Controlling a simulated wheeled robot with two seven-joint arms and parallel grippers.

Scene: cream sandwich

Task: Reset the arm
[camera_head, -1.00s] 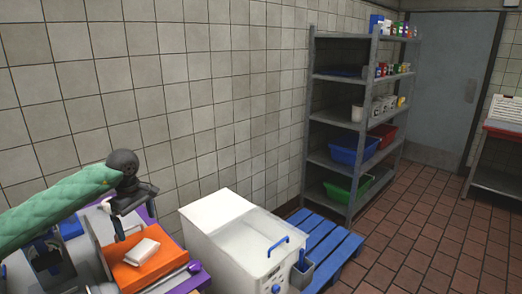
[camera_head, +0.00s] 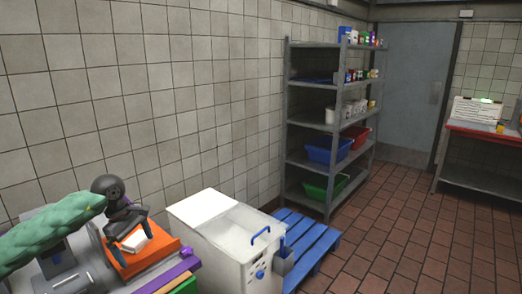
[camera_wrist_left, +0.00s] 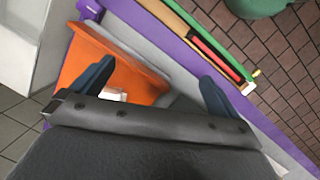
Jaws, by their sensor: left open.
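My left arm, in a green quilted sleeve, comes in from the left in the head view. My left gripper (camera_head: 131,243) is over an orange board (camera_head: 160,258) on the workbench. Its two dark fingers are spread apart with nothing held between them. A small white block (camera_head: 135,241) lies on the orange board, just by the fingers. My right gripper is not in view.
A white machine with a blue handle (camera_head: 226,240) stands right of the workbench. A blue pallet (camera_head: 305,240) lies on the floor beside it. A grey shelf rack (camera_head: 328,195) holds bins. A red-edged table (camera_head: 485,135) is at far right. The tiled floor between is clear.

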